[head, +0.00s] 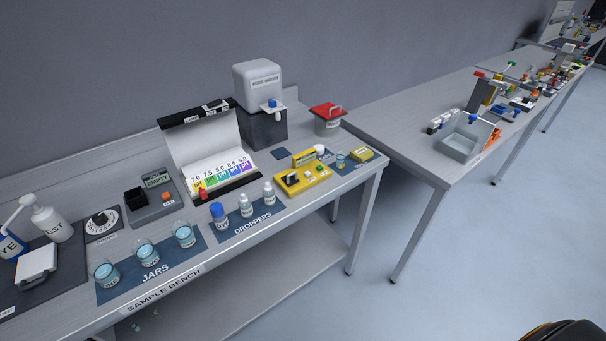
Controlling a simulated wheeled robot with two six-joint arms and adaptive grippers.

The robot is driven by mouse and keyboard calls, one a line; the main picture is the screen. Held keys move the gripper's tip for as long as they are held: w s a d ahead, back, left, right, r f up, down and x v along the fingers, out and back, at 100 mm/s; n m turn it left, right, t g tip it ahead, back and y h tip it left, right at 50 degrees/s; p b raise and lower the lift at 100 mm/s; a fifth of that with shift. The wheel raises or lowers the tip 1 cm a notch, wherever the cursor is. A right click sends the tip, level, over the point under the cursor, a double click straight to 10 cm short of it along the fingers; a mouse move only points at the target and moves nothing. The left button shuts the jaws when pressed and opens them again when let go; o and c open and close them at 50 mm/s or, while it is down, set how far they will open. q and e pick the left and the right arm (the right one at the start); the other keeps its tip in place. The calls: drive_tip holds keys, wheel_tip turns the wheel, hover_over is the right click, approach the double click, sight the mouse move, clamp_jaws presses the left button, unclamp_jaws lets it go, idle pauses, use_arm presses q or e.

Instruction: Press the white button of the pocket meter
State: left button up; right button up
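A yellow device (318,172) with a black part on top lies near the right end of the sample bench. Just behind it is a slim yellow piece (303,158) with a rounded white end (320,149). A small flat yellow item (362,154) lies further right, near the bench's end. I cannot tell for sure which of these is the pocket meter, and its white button is too small to make out with certainty. Neither of my grippers is in view.
The sample bench holds jars on a blue mat (118,290), droppers (245,207), a colour chart stand (205,145), a grey-white water dispenser (258,85) and a red-lidded pot (327,121). A second bench (400,120) with a grey basin stands right. The floor (480,250) in front is clear.

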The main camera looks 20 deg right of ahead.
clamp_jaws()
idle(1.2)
